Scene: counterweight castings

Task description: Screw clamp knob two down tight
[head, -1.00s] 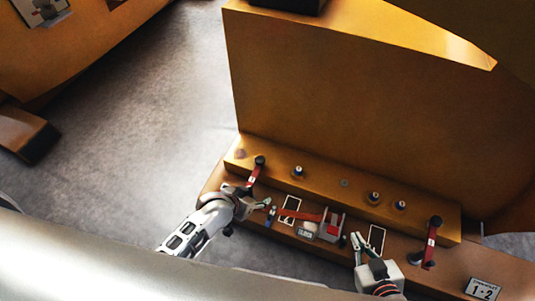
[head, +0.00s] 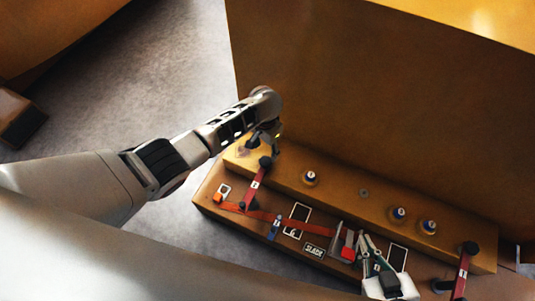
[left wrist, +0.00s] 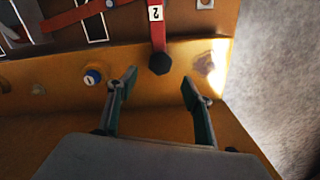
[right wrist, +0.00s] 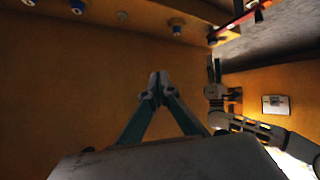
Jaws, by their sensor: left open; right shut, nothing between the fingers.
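Clamp knob two, a black knob (head: 265,162), tops a red clamp arm labelled 2 (left wrist: 157,25) at the left end of the casting's yellow step. My left gripper (head: 273,138) is open just beyond the knob. In the left wrist view the knob (left wrist: 160,64) appears between and slightly ahead of the open fingertips (left wrist: 158,82), with no visible contact. Whether the knob is seated tight cannot be told. My right gripper (head: 366,240) is shut and empty beside a red and grey buckle; its closed fingertips show in the right wrist view (right wrist: 155,82).
A red strap (head: 255,212) runs along the lower ledge to the buckle (head: 347,245), near a SLACK label (head: 313,250). Several numbered studs, including one (head: 310,177), stand on the step. A second red clamp (head: 462,272) is at right. The tall yellow wall (head: 370,110) rises behind.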

